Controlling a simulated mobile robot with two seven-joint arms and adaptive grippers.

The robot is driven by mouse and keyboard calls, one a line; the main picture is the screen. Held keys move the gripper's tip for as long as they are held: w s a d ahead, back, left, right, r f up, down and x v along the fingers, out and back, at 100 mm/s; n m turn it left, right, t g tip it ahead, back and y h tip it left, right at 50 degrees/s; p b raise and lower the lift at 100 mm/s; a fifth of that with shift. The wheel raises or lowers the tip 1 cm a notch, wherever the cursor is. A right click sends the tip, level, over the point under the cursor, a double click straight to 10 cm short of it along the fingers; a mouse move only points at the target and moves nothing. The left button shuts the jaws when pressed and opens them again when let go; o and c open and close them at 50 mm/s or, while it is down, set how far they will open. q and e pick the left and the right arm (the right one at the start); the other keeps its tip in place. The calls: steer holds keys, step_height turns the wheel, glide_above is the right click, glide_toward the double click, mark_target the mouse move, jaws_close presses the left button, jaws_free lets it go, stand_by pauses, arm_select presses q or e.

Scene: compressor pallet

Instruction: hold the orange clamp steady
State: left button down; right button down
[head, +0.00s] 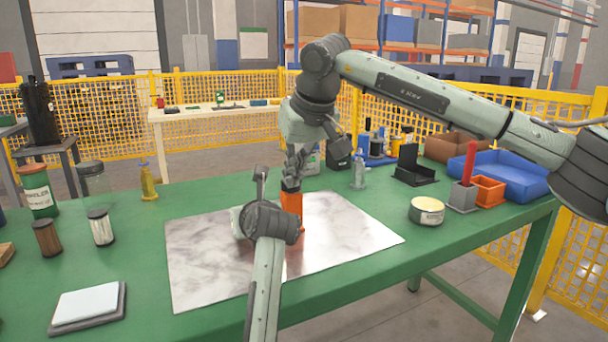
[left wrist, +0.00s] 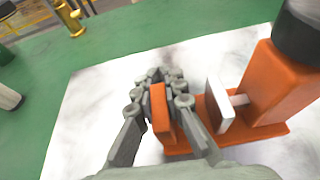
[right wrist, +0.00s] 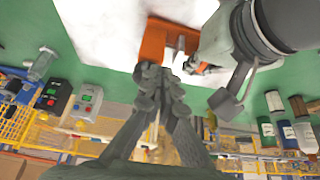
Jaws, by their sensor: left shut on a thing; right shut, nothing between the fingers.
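The orange clamp (head: 291,203) stands on a grey-white mottled sheet on the green table, partly hidden behind my left wrist in the head view. In the left wrist view, my left gripper (left wrist: 163,78) is shut on the clamp's thin upright orange plate. The clamp's taller orange block (left wrist: 272,85) stands to the right, with a white pad (left wrist: 220,104) on a short rod facing the plate. My right gripper (head: 293,168) is shut and empty, just above the clamp. In the right wrist view its closed fingers (right wrist: 158,78) overlap the clamp (right wrist: 157,40); contact cannot be told.
The sheet (head: 205,275) has bare room around the clamp. A round tin (head: 427,211), an orange bin (head: 488,191) and a blue tray (head: 515,180) stand at right. Jars (head: 101,228) and a flat pad (head: 88,304) are at left. A yellow fence (head: 130,125) runs behind.

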steer(key=shift+f, duration=0.7)
steer(key=shift+w, duration=0.35)
steer(key=shift+d, duration=0.15)
stand_by(0.5)
steer(key=shift+w+d, duration=0.25)
steer(key=shift+d, duration=0.4)
steer(key=shift+w+d, duration=0.25)
steer(key=shift+d, duration=0.1)
steer(key=shift+w, duration=0.1)
steer(key=shift+d, duration=0.1)
glide_toward(301, 193)
steer(key=shift+w+a+r, duration=0.4)
steer(key=shift+w+r, duration=0.35)
steer(key=shift+r, duration=0.05)
